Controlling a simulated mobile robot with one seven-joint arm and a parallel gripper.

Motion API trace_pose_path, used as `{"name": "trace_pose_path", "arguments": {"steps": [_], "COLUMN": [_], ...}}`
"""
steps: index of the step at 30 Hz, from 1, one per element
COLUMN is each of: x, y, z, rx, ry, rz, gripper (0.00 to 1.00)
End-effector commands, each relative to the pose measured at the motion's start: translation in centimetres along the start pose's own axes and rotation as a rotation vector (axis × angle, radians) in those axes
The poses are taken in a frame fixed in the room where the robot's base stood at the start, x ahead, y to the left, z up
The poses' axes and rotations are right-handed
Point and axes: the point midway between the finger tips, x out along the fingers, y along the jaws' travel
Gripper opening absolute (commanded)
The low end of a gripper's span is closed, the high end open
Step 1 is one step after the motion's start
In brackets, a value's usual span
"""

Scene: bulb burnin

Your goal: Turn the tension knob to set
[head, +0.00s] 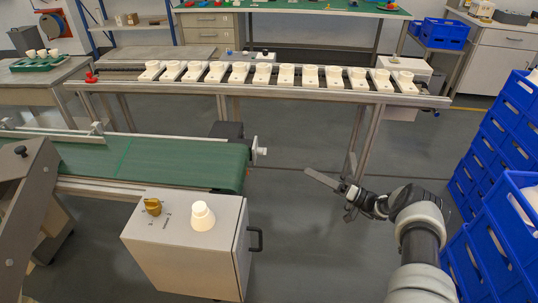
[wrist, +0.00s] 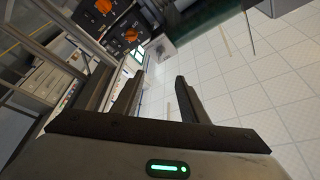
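My gripper (head: 330,192) hangs over open floor, right of the green conveyor and apart from everything. In the wrist view its two dark fingers (wrist: 160,80) are spread with nothing between them. A yellow-brown knob (head: 153,206) sits on top of the grey cabinet (head: 190,263), with small marks around it too fine to read. A pale knob-like fitting (head: 260,151) sticks out at the right end of the conveyor (head: 160,161). A black knob (head: 21,151) is on the grey housing at far left. I cannot tell which one is the tension knob.
A white stepped piece (head: 202,217) stands on the cabinet right of the yellow-brown knob. The cabinet's handle (head: 256,239) juts right. A rail bench (head: 270,92) with several white sockets runs behind. Blue crates (head: 480,205) are stacked at right. Floor between conveyor and crates is clear.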

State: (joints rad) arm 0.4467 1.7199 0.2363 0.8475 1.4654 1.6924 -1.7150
Motion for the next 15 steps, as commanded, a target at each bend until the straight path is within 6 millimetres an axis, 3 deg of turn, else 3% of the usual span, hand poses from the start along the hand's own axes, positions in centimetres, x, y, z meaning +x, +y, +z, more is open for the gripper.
{"name": "trace_pose_path", "arguments": {"steps": [15], "x": [10.3], "y": [-0.1], "z": [0.2], "rx": [0.003], "ry": [-0.006], "rz": [-0.003], "gripper": [0.4]}}
